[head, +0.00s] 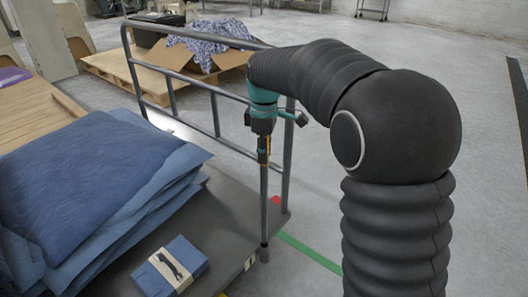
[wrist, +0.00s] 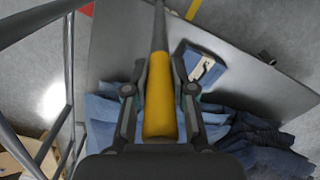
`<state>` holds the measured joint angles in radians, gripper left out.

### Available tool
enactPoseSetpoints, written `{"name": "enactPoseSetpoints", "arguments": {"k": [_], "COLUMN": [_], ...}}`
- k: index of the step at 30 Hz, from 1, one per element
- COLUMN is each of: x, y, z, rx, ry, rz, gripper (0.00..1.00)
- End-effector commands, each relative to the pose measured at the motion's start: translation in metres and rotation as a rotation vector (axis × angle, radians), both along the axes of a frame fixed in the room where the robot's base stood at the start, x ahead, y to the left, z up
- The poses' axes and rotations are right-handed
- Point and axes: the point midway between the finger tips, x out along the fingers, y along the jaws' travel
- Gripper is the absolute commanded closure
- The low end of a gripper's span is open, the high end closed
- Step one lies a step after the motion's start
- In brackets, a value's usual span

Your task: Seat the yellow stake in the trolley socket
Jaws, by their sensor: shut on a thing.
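My gripper (head: 263,145) is shut on the yellow stake (head: 264,163), around its yellow grip. The stake stands about upright, with its long grey shaft running down to the trolley's front right corner. In the wrist view the yellow grip (wrist: 160,95) lies between both fingers (wrist: 160,78), and the shaft runs out at the top edge. The trolley deck (head: 225,215) is dark grey. A short, thicker piece (head: 264,254) shows at the shaft's foot by the deck edge, perhaps the trolley socket. I cannot tell whether the tip is in it or only above it.
The trolley's tubular rail (head: 215,115) stands close behind and left of the stake. Blue folded sheets (head: 90,190) and a small blue packet with a pale band (head: 171,268) lie on the deck. A pallet with an open carton (head: 205,65) is behind.

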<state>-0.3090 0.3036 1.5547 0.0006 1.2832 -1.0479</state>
Motion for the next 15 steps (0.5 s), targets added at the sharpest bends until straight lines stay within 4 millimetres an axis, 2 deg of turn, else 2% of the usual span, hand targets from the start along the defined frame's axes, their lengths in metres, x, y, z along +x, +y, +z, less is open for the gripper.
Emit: {"name": "enactPoseSetpoints", "arguments": {"k": [15], "x": [0.000], "y": [0.000], "z": [-0.011], "rx": [0.000], "ry": [0.000], "rz": [0.000], "gripper": [1.00]}}
